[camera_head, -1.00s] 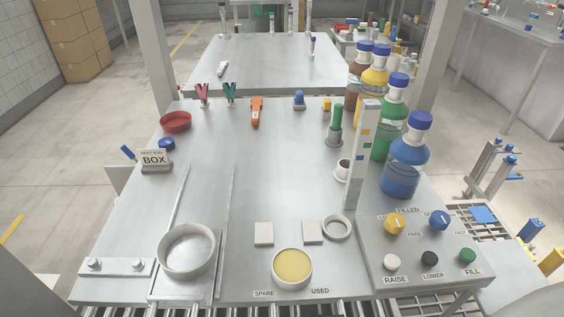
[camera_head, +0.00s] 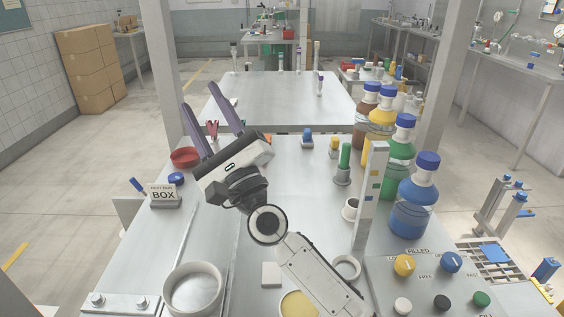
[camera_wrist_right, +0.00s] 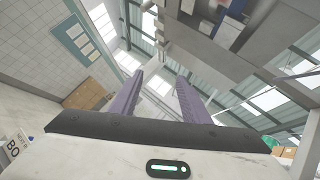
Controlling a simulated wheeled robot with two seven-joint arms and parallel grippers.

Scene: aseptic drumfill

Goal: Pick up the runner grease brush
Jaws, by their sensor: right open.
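I cannot tell for sure which item is the runner grease brush. A thin blue-handled item (camera_head: 138,186) sticks up at the table's left edge, beside the box sign, and may be it; its lower end is hidden. My right gripper (camera_head: 200,98) is raised over the left half of the table, its two long purple fingers apart and pointing to the back left. Nothing is between them. In the right wrist view the fingers (camera_wrist_right: 160,75) are also apart and empty, against walls and ceiling. My left gripper is not in view.
Tall bottles, such as the blue one (camera_head: 411,208), and an upright post (camera_head: 370,190) line the right. My arm hides part of the middle.

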